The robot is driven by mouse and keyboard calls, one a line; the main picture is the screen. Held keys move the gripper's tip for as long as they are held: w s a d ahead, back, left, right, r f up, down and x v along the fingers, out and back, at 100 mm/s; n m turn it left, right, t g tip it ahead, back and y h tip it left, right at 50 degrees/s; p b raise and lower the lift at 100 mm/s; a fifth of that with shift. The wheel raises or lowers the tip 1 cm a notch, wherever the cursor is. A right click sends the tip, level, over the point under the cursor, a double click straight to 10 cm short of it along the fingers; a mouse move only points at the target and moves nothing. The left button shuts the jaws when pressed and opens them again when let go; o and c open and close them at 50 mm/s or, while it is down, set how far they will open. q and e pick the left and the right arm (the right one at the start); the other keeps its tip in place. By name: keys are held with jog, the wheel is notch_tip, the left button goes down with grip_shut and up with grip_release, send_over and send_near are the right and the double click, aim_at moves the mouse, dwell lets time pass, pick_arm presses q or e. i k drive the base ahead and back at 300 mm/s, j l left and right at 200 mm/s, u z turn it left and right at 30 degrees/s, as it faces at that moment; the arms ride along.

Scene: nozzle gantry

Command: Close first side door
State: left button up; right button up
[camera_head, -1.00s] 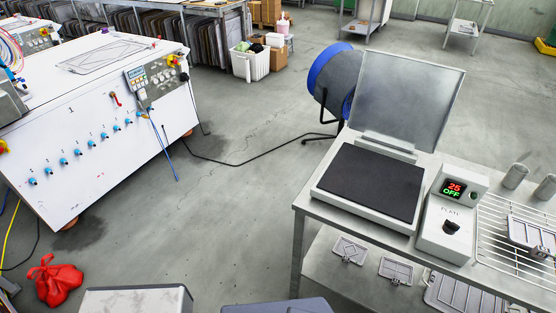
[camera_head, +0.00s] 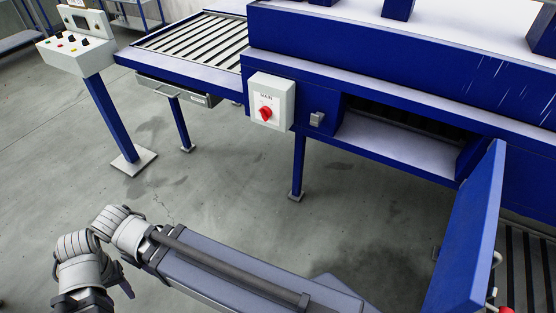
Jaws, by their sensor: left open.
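The side door (camera_head: 470,235) is a blue panel at the lower right, swung outward from the blue machine (camera_head: 330,80). It stands open, with a metal handle (camera_head: 496,262) on its right face. The opening (camera_head: 405,138) in the machine's side is uncovered, with a pale ledge and a dark inside. My left gripper (camera_head: 90,303) is at the bottom left edge, mostly cut off by the frame, well apart from the door. Its fingertips are hard to make out, and it holds nothing that I can see. My right gripper is not in view.
A white switch box (camera_head: 271,102) with a red knob and a small latch block (camera_head: 317,119) sit left of the opening. A slatted roller conveyor (camera_head: 195,40) and a control panel on a blue post (camera_head: 110,118) stand at left. The floor before the machine is clear.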

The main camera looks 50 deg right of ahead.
aim_at(460, 281)
jog(key=k+z, duration=0.8)
jog(key=k+l+z, duration=0.1)
jog(key=k+z, duration=0.15)
jog(key=z, duration=0.2)
jog(key=k+l+z, duration=0.55)
jog(key=z, duration=0.25)
jog(key=k+j+u, duration=0.1)
